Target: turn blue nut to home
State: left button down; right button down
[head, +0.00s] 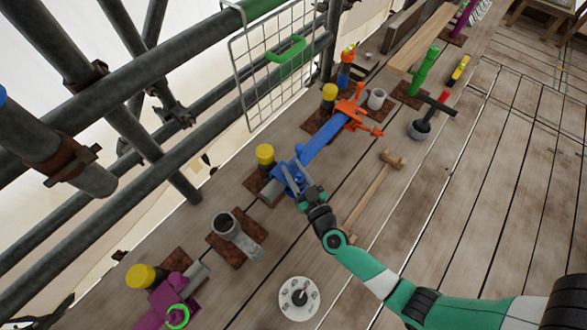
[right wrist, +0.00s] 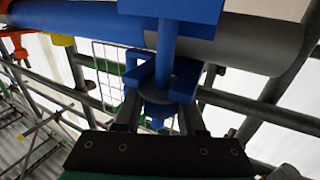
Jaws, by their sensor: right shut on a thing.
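A blue clamp (head: 290,177) sits around a grey tube on the plank deck in the head view, beside a long blue bar (head: 325,138). My right gripper (head: 311,196) reaches the clamp from the lower right. In the right wrist view its two dark fingers (right wrist: 160,112) are shut on the blue nut, one on each side. Parts of the nut are hidden by the fingers and prongs. My left gripper is not in view.
An orange clamp (head: 354,113) stands beyond the blue bar. A wooden mallet (head: 378,185) lies to the right of my gripper. A grey cup fitting (head: 226,228), magenta clamp (head: 168,297) and round white dial (head: 299,298) are nearer. Scaffold tubes (head: 150,160) run along the left.

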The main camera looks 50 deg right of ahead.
jog(key=shift+f, duration=0.15)
jog(key=c, duration=0.5)
grip_release()
jog(key=p+v, duration=0.2)
jog(key=v, duration=0.9)
jog(key=shift+s+p, duration=0.35)
